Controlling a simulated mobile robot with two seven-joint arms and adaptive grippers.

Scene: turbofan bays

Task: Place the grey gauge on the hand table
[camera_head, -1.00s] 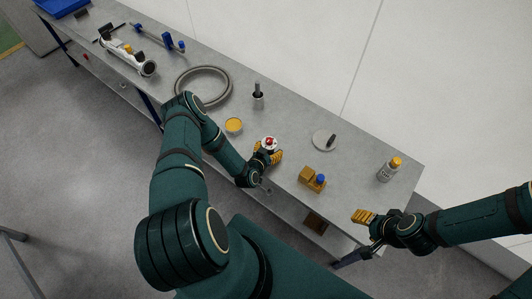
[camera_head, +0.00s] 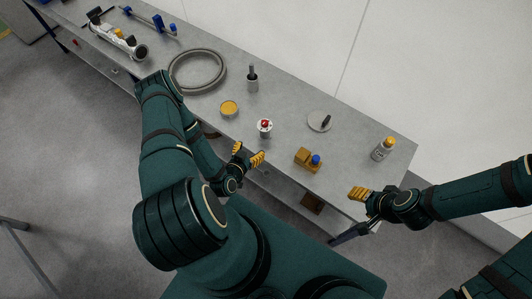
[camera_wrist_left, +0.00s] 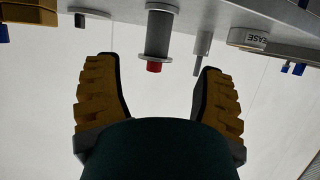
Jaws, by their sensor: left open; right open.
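A grey cylinder with a red-and-white top (camera_head: 265,128), likely the grey gauge, stands upright near the front edge of the grey bench (camera_head: 345,170), likely the hand table. In the left wrist view it shows upside down as a grey cylinder with a wide flange and red tip (camera_wrist_left: 158,35). My left gripper (camera_head: 247,153) is open and empty, in front of the bench edge and apart from the cylinder. Its yellow fingers (camera_wrist_left: 158,75) are spread in the wrist view. My right gripper (camera_head: 359,193) is by the bench's front right and holds nothing visible.
A bottle (camera_head: 383,149) stands right. A large ring (camera_head: 198,70) lies left.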

